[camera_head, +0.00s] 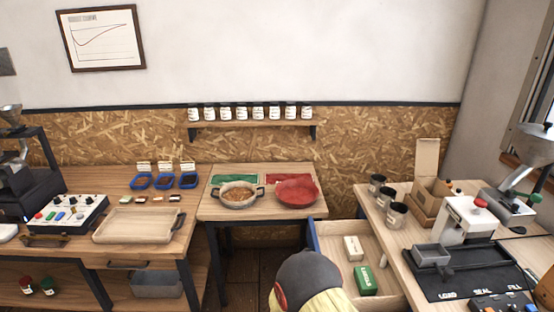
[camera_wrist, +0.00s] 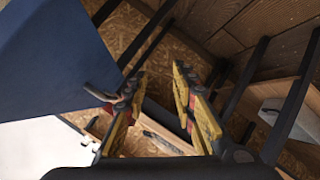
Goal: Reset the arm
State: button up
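My gripper (camera_wrist: 156,82) shows in the wrist view with its two yellow fingers apart and nothing seen between them. A blue panel (camera_wrist: 50,60), which looks like the drawer front, fills the upper left there. Its handle (camera_wrist: 100,94) is close beside the left finger; I cannot tell whether they touch. In the head view my arm (camera_head: 308,280) rises at the bottom middle, and my gripper is hidden there. The drawer (camera_head: 385,240) of the right table stands open, with its blue front (camera_head: 313,238) just behind my arm. A cream box (camera_head: 354,248) and a green box (camera_head: 366,281) lie inside it.
The middle table (camera_head: 255,213) holds a bowl of beans (camera_head: 239,194) and a red bowl (camera_head: 297,191). The left table has a wooden tray (camera_head: 139,225). Several dark cups (camera_head: 396,214) and a sealing machine (camera_head: 468,218) stand on the right table. Floor (camera_head: 240,262) shows left of my arm.

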jog(key=s+a+f+m+g+y, duration=0.1)
jog(key=s+a+g, duration=0.1)
jog(key=s+g, duration=0.15)
jog(key=s+a+f+g+y, duration=0.1)
jog(key=s+a+g+y, duration=0.15)
jog(key=s, duration=0.25)
jog(key=s+r+m+g, duration=0.2)
jog(key=s+r+g, duration=0.1)
jog(key=s+r, duration=0.6)
jog(key=s+d+r+m+t, duration=0.1)
jog(key=s+d+r, duration=0.4)
jog(key=r, duration=0.6)
jog(key=s+d+r+m+t, duration=0.1)
jog(key=s+d+r, duration=0.5)
jog(key=r, duration=0.6)
jog(key=s+d+r+m+t+h, duration=0.1)
jog(key=s+d+r, duration=0.5)
jog(key=r, duration=0.6)
jog(key=shift+s, duration=0.25)
